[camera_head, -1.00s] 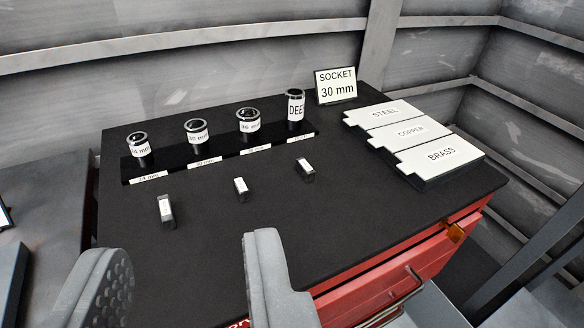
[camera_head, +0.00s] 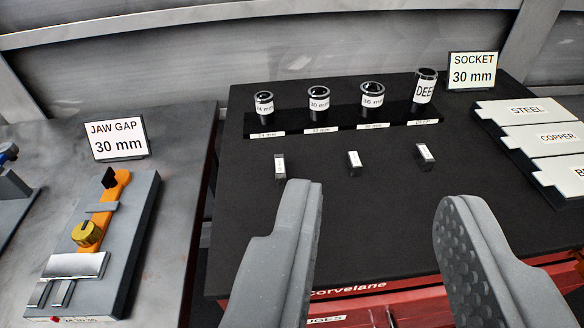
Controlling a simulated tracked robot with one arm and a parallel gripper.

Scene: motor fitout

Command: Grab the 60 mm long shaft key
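Three small metal shaft keys with white labels stand in a row on the black top of the red cabinet: a left key (camera_head: 280,167), a middle key (camera_head: 354,163) and a right key (camera_head: 425,157). Their labels are too small to read, so I cannot tell which is 60 mm long. My gripper (camera_head: 386,205) is open, its two grey fingers wide apart and empty. The fingers point toward the keys from the front; the left fingertip appears just below and right of the left key. No finger visibly touches a key.
Behind the keys, several labelled sockets stand on a black rack (camera_head: 345,124), with a "SOCKET 30 mm" sign (camera_head: 472,71). Steel, copper and brass plates (camera_head: 530,113) lie at the right. On the left bench are a "JAW GAP 30 mm" sign (camera_head: 118,138) and an orange-armed fixture (camera_head: 107,205).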

